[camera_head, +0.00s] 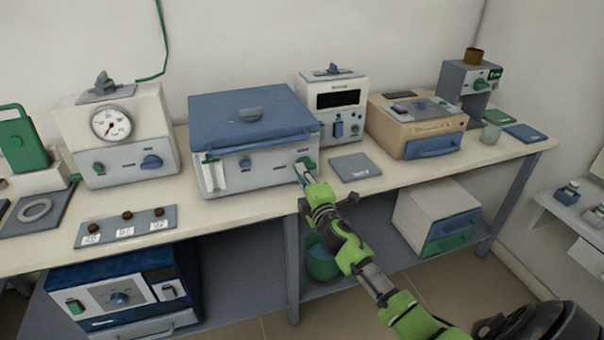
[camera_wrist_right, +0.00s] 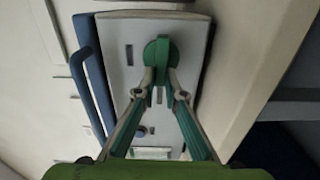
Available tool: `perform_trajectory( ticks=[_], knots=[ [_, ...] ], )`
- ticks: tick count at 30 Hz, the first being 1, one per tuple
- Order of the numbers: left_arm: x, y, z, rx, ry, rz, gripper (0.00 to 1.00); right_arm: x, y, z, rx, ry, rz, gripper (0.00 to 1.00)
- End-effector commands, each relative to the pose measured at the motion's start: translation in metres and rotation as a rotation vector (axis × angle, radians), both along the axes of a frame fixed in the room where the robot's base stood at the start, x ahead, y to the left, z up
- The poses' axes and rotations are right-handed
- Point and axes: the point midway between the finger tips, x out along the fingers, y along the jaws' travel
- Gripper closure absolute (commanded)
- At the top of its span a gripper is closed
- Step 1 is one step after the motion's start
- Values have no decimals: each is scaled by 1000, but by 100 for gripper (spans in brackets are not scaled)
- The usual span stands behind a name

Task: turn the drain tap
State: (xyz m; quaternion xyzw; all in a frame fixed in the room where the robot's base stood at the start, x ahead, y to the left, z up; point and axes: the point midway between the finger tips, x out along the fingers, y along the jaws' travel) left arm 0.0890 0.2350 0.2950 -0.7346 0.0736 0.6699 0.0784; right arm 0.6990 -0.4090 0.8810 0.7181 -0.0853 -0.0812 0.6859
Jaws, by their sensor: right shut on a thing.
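The drain tap (camera_head: 308,162) is a small green knob at the right end of the white front panel of the blue-lidded box (camera_head: 257,171). In the right wrist view the tap (camera_wrist_right: 157,50) is a round green disc with a narrow handle. My right gripper (camera_head: 304,177) reaches up to it from the front. Its fingertips (camera_wrist_right: 159,84) are shut on the tap's handle, one on each side. The tips partly hide the handle. My left gripper is not in view.
A blue-grey pad (camera_head: 355,167) lies on the bench just right of the box. A white gauge unit (camera_head: 116,135) stands left, a tan box (camera_head: 415,127) right. A green bucket (camera_head: 322,263) stands on the lower shelf, partly behind my right arm.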

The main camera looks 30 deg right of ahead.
Motion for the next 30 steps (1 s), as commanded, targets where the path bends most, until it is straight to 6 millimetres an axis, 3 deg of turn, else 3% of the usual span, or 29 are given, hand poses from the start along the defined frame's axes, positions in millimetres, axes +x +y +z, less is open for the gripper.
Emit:
perform_trajectory(
  ticks=[20,21,23,30],
  knots=[
    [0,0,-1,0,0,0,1,0,0,-2,-62,16,1,100],
    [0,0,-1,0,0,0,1,0,0,-2,-62,16,0,85],
    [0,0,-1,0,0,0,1,0,0,-2,-62,16,0,73],
    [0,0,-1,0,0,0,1,0,0,-2,-60,15,0,73]
  ],
)
